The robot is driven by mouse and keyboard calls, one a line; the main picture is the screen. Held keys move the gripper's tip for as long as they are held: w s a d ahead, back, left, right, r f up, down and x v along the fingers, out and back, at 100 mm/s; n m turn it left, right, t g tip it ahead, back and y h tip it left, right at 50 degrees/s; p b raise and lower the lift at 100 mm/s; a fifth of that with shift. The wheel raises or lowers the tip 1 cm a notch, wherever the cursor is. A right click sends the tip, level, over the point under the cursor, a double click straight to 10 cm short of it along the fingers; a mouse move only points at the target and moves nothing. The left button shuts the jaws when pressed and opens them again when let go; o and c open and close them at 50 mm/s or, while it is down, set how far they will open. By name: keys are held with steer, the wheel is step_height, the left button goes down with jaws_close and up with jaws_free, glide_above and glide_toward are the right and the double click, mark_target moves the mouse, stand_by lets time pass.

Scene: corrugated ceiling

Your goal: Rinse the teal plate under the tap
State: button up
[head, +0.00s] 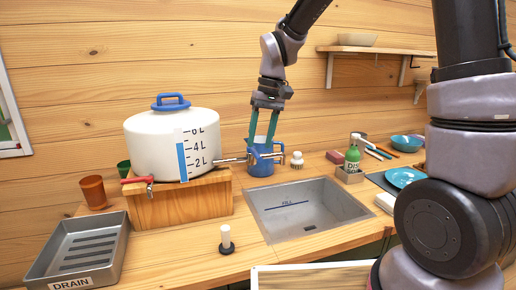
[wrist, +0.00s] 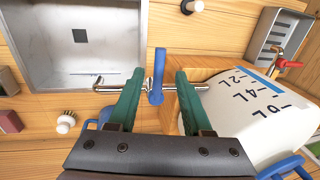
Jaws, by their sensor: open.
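The teal plate (head: 405,177) lies on a dark mat right of the sink, partly behind my arm. The metal tap (head: 233,160) runs from the white tank (head: 160,135) towards the sink (head: 268,222). My gripper (head: 259,150) is over the tap, fingers pointing down. In the wrist view, the tap's blue lever (wrist: 158,68) stands between the open green fingers, with a gap on both sides; I cannot tell whether either touches it. A blue vessel (head: 260,167) stands behind the tap. The sink looks empty, and no water is seen running.
The tank sits on a wooden block (head: 180,206) with a red-handled tap (head: 137,180). A DRAIN tray (head: 118,245) is at front left. A dark-based peg (head: 226,240) stands in front.

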mark_target(258, 154)
steer(key=shift+s+a+f, duration=0.1)
steer(key=shift+a+f, duration=0.1)
steer(key=shift+f, duration=1.3)
jaws_close()
steer(key=shift+r, duration=0.1)
